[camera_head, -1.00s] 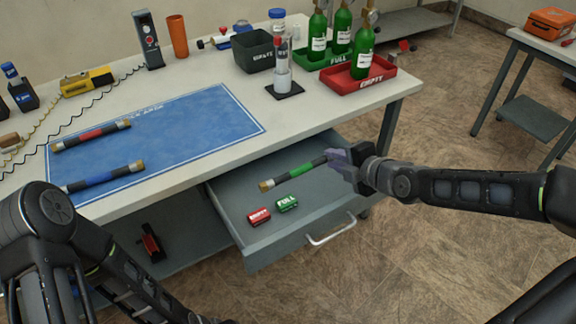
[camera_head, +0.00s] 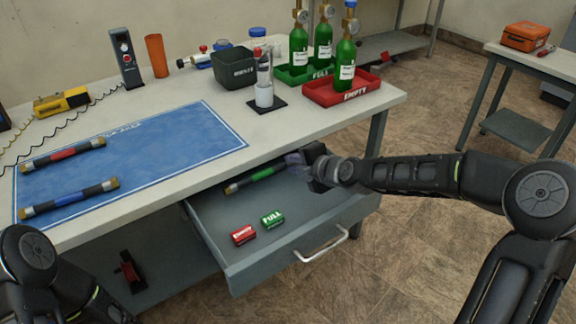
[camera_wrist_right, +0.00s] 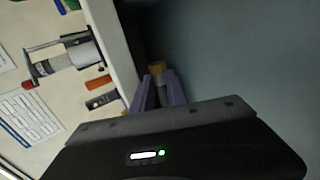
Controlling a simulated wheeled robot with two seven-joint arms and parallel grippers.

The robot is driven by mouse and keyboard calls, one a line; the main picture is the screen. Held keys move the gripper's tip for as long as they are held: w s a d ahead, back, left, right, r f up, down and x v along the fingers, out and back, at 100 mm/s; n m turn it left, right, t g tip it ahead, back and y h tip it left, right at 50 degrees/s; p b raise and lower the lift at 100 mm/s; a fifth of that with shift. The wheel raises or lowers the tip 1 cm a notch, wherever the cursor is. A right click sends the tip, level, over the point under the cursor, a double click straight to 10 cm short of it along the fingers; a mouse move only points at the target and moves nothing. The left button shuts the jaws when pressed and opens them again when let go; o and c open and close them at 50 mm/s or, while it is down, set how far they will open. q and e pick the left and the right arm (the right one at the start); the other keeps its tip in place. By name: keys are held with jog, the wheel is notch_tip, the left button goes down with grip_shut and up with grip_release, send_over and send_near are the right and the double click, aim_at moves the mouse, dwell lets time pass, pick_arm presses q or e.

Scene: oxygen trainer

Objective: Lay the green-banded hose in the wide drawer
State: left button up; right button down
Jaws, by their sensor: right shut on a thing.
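The green-banded hose (camera_head: 263,174) is dark with a green middle band and a brass end. It lies within or just above the open wide drawer (camera_head: 245,262), close under the table's front edge. I cannot tell whether it touches the drawer floor. My right gripper (camera_head: 298,161) is shut on the hose near its right end. In the right wrist view a brass hose end (camera_wrist_right: 157,68) shows between the purple fingers (camera_wrist_right: 160,92). My left gripper is out of view; only the left arm shows at bottom left.
A red EMPTY block (camera_head: 243,235) and a green FULL block (camera_head: 272,220) lie in the drawer. Red-banded (camera_head: 63,155) and blue-banded (camera_head: 68,198) hoses lie on the blue mat (camera_head: 150,150). Green bottles (camera_head: 345,65) stand in trays above the drawer's right side.

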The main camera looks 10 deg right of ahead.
aim_at(290, 165)
jog(key=x, duration=0.3)
jog(key=shift+s+f, duration=0.15)
jog(key=shift+w+f, duration=0.25)
jog(key=shift+f+b, duration=0.6)
jog(key=shift+b, duration=0.4)
jog(key=c, duration=1.6)
grip_release()
jog(key=shift+r, duration=0.1)
